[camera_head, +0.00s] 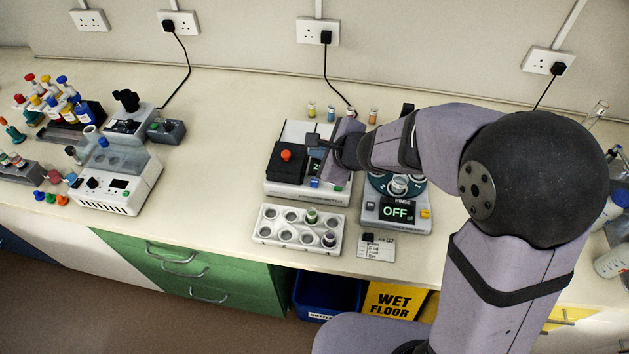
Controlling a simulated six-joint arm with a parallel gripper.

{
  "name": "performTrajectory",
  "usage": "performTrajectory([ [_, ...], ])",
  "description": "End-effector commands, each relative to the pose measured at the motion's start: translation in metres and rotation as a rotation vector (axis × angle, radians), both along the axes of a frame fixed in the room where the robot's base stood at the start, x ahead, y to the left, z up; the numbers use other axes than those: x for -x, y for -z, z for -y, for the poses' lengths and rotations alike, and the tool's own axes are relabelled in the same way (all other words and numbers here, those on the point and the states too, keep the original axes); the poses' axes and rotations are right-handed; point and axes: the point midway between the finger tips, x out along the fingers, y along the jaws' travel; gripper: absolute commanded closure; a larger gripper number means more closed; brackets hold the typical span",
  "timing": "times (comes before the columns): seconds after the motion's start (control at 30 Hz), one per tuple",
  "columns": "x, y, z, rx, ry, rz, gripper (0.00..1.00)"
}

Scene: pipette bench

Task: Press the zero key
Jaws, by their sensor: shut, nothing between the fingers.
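A pale bench instrument (277,190) stands at the middle of the bench, with a black block and an orange-red knob (286,155) on its left. Its green-lit display (317,168) shows a "Z"; the rest is hidden behind my wrist. A small blue patch (315,183) shows at its front, perhaps a key; I cannot read a label on it. My gripper (314,143) is over the instrument's right half, right of the knob. It looks shut and empty. Whether it touches the instrument I cannot tell.
A device reading "OFF" (397,211) with a yellow button stands to the right, under my arm. A white tray with round wells (265,238) lies in front, beside a small card (377,249). Small vials stand behind.

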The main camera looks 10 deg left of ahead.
Motion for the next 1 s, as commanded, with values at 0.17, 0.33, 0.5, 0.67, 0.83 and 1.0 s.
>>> performTrajectory([
  [0.17,0.000,0.013,0.000,0.000,0.000,-0.001,1.00],
  [0.33,0.000,0.031,0.000,0.001,0.000,-0.001,1.00],
  [0.5,0.000,0.052,0.000,0.001,0.000,-0.001,1.00],
  [0.67,0.000,0.070,0.000,0.000,0.000,0.000,1.00],
  [0.83,0.000,0.082,0.000,0.001,-0.001,0.001,1.00],
  [1.0,0.000,0.086,0.000,0.000,0.000,0.000,1.00],
])
